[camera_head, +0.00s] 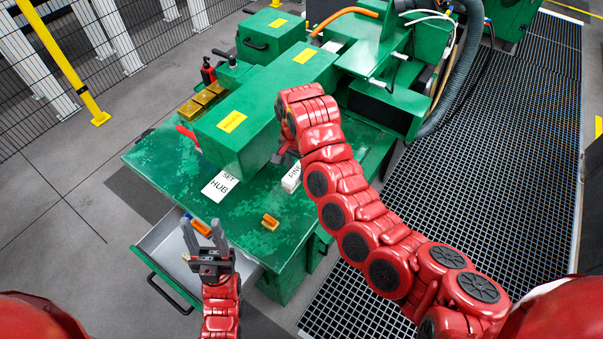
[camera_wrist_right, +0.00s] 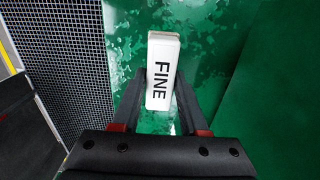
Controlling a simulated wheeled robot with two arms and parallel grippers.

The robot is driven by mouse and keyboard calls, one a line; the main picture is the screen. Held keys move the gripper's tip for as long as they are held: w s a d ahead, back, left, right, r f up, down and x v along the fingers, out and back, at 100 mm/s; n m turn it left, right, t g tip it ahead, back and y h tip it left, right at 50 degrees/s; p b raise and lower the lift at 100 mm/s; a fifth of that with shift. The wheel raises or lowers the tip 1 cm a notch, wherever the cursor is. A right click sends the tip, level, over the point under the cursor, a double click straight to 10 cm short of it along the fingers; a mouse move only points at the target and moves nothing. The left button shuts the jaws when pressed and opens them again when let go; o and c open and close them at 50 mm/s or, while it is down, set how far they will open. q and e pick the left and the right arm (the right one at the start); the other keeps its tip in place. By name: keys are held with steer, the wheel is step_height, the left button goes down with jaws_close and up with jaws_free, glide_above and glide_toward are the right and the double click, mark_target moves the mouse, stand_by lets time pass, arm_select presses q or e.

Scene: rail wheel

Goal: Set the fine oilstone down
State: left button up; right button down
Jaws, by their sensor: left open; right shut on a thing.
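The fine oilstone (camera_head: 291,178) is a white block marked FINE, at the right part of the green bench top. It also shows in the right wrist view (camera_wrist_right: 162,75), between the two dark fingers. My right gripper (camera_head: 284,158) is shut on it; in the head view my red arm partly hides the gripper and stone. In the right wrist view my right gripper (camera_wrist_right: 160,88) has a finger on each long side. I cannot tell whether the stone touches the bench. My left gripper (camera_head: 203,226) is open and empty, over the open drawer.
The green bench top (camera_head: 180,165) carries a white SET HUB card (camera_head: 221,186) and a small orange block (camera_head: 270,222). A green machine housing (camera_head: 245,125) rises just behind. A grey drawer (camera_head: 165,248) stands open at the front. Bare bench lies between card and stone.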

mark_target(297, 192)
steer(key=shift+s+a+f, duration=0.1)
steer(key=shift+f, duration=1.05)
step_height(297, 192, down, 4)
steer(key=shift+r+p, duration=0.1)
steer(key=shift+p, duration=0.7)
steer(key=shift+f, duration=0.35)
steer(key=shift+c, duration=2.2)
jaws_free()
steer(key=shift+r, duration=0.15)
